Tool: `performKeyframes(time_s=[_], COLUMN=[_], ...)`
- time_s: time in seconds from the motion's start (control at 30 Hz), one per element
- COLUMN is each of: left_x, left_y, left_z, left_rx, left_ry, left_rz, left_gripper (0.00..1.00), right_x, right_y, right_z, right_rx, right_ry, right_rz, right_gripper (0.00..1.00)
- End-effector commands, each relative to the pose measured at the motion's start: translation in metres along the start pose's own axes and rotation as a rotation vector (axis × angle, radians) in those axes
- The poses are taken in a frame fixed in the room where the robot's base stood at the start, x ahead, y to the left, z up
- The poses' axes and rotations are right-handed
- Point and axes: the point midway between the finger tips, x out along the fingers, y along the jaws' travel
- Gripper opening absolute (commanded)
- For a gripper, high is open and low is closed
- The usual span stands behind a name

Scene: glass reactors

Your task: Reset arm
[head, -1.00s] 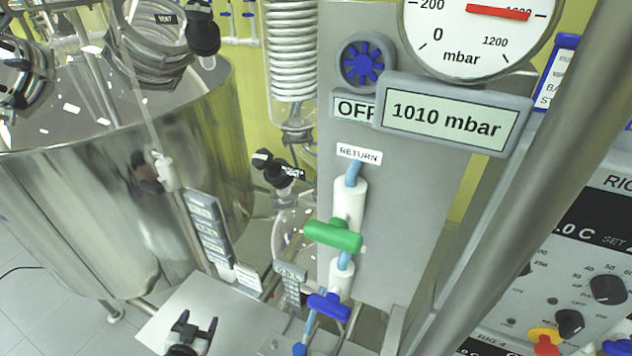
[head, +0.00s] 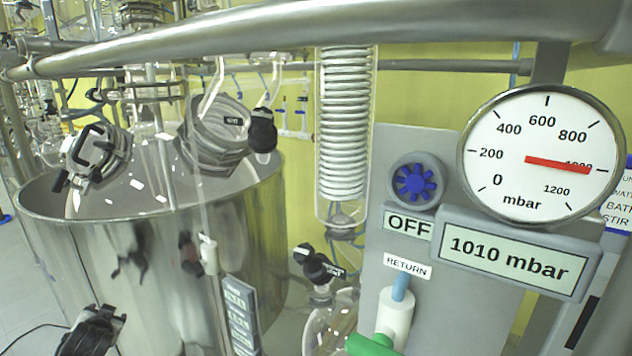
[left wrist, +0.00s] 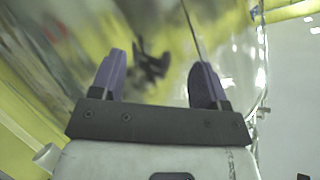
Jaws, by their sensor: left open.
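My left gripper (head: 108,314) shows at the bottom left of the head view, in front of the shiny steel tank (head: 85,265). In the left wrist view its two fingers (left wrist: 160,62) stand wide apart. Nothing is held between them. A curved steel surface faces them there, with a dark reflection of the gripper on it. My right gripper is in neither view.
A metal rail (head: 330,30) crosses the top.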

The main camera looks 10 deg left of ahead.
Motion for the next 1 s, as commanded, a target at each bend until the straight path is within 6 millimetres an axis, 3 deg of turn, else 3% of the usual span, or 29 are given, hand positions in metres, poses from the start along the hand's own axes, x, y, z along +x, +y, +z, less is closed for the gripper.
performKeyframes(time_s=[0.2,0.4,0.57,0.77,0.87,1.0], left_x=[-0.011,-0.033,-0.055,-0.104,-0.145,-0.222], left_y=[-0.003,-0.005,0.062,0.147,0.193,0.248], left_z=[0.058,0.098,0.126,0.169,0.198,0.239], left_rx=[0.040,0.073,0.141,0.209,0.232,0.236], left_ry=[-0.364,-0.648,-0.628,-0.591,-0.572,-0.553], left_rz=[-0.012,-0.009,0.078,0.215,0.308,0.452], left_gripper=[0.69,0.69,0.69,0.69,0.69,0.69], right_x=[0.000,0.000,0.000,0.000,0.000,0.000], right_y=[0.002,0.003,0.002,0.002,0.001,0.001], right_z=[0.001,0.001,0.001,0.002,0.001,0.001], right_rx=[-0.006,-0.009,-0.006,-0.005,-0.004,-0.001], right_ry=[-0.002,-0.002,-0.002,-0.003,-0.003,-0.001], right_rz=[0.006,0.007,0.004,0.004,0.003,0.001], right_gripper=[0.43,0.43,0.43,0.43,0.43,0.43])
